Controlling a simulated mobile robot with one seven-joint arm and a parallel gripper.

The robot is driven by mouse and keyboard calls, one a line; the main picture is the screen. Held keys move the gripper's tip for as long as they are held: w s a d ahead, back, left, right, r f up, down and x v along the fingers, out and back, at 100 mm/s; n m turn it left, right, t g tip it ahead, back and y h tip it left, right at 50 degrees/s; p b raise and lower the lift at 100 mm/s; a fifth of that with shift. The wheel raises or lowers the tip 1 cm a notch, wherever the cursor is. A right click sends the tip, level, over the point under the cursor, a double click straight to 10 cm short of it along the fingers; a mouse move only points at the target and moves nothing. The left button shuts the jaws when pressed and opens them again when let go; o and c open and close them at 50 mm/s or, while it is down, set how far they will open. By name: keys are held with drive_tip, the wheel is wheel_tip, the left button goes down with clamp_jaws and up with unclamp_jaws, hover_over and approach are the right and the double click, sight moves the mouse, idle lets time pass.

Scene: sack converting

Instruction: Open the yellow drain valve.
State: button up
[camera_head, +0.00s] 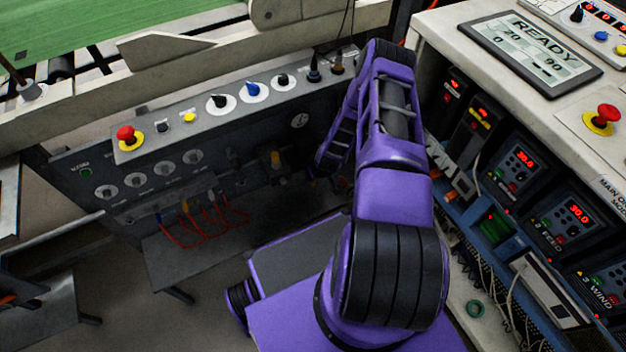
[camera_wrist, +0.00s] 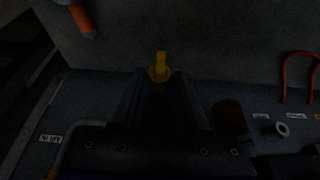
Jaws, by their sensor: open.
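In the wrist view a small yellow handle (camera_wrist: 160,64), which looks like the drain valve, stands up from a dark surface. My gripper (camera_wrist: 160,82) is open, with its dark fingers on either side of the line to the handle. The handle shows just beyond the fingertips; the dim picture does not show whether they touch it. In the head view a yellow part (camera_head: 275,158) sits low on the grey panel, left of my arm; I cannot tell if it is the same handle. My gripper is hidden or too dark there.
A control panel (camera_head: 185,118) with a red stop button (camera_head: 126,134) and knobs runs along the left. A console (camera_head: 450,22) with displays stands at right. The wrist view shows an orange part (camera_wrist: 82,18) and a red loop (camera_wrist: 299,58).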

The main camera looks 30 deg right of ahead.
drive_tip(key=shift+x, duration=1.15)
clamp_jaws()
